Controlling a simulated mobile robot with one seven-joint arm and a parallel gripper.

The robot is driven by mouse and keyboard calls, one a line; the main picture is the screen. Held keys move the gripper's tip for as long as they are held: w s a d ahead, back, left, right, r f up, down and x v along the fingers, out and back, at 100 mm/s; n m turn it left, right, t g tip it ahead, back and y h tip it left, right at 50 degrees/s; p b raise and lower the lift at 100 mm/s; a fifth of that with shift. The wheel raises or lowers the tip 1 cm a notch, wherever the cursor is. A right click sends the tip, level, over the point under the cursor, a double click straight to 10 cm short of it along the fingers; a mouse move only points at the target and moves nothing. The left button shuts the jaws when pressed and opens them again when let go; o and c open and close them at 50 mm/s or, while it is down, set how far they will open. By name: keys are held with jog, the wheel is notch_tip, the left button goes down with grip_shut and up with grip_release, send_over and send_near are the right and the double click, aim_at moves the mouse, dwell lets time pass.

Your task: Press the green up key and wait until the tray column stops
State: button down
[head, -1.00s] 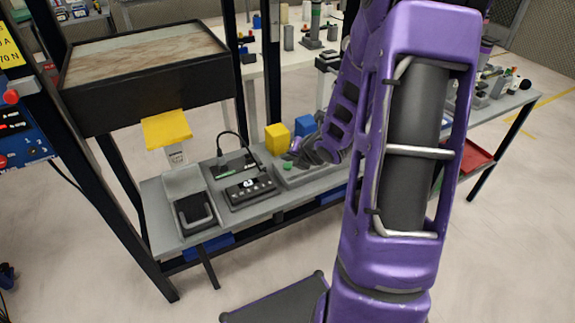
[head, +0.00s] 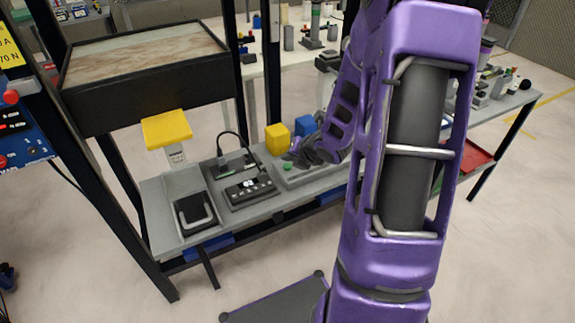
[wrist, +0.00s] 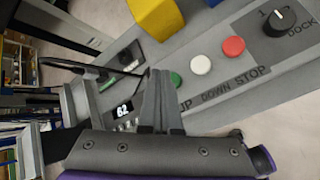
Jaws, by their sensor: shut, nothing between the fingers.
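The green up key (wrist: 176,79) is partly covered by my gripper's fingers in the wrist view. It also shows as a small green dot in the head view (head: 287,168). The white DOWN key (wrist: 201,65) and the red STOP key (wrist: 233,46) sit in a row to its right. My gripper (wrist: 158,73) is shut and empty, its tips right beside the green key; I cannot tell whether they touch it. In the head view my gripper (head: 296,146) is just above the key panel. The tray column (head: 176,156) carries a yellow top (head: 166,129) at the left.
A yellow block (head: 277,138) and a blue block (head: 305,126) stand behind the panel. A dark frame post (head: 240,90) rises behind the bench.

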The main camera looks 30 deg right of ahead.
jog(key=shift+f, duration=0.15)
jog(key=shift+f+b, duration=0.3)
jog(key=shift+b, duration=0.35)
